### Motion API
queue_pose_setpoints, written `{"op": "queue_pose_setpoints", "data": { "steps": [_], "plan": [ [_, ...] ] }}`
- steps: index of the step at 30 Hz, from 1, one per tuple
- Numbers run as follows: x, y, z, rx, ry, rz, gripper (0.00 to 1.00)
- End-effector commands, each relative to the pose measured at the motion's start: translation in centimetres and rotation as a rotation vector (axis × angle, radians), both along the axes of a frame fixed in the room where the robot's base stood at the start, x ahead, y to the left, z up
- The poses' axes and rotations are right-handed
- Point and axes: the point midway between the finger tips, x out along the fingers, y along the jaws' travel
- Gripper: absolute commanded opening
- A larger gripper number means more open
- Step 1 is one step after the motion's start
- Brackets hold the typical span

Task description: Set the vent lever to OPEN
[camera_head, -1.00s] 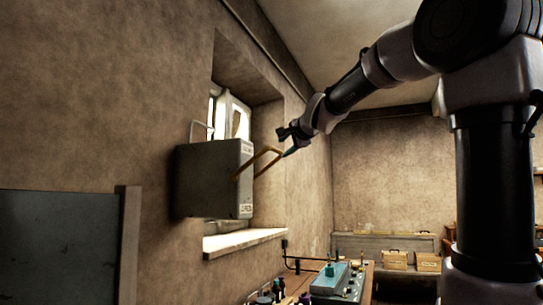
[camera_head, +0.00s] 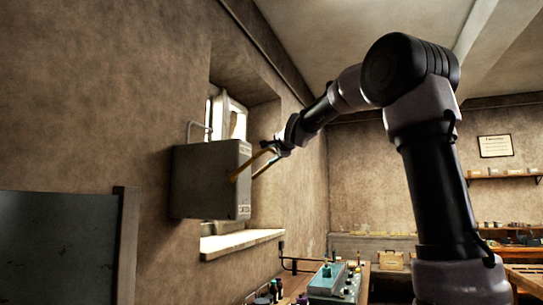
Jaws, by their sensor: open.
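The vent lever (camera_head: 247,166) is a brass-coloured bar on the right side of a grey metal box (camera_head: 205,181) mounted at the window. It slants up and to the right from the box. My gripper (camera_head: 268,150) is at the lever's outer end, with its jaws open. The jaws overlap the lever end in the picture; I cannot tell whether they touch it. Small labels show on the box's right edge, too small to read.
A window sill (camera_head: 240,243) juts out below the box. A bench with a teal-topped device (camera_head: 335,283) and several bottles stands below. A dark panel (camera_head: 60,245) is at the left. Wooden boxes (camera_head: 391,260) and shelves line the back wall.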

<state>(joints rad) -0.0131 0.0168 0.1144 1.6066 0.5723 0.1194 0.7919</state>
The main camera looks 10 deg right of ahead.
Motion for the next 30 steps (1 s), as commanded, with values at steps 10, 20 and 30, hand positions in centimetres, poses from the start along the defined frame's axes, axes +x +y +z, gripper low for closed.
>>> {"op": "queue_pose_setpoints", "data": {
  "steps": [10, 20, 30],
  "plan": [
    [-0.01, -0.02, -0.04, 0.000, 0.001, 0.000, 0.00],
    [-0.02, -0.02, -0.04, 0.000, 0.001, 0.000, 0.00],
    [-0.02, -0.02, -0.05, 0.000, 0.001, 0.000, 0.00]
  ]
}}
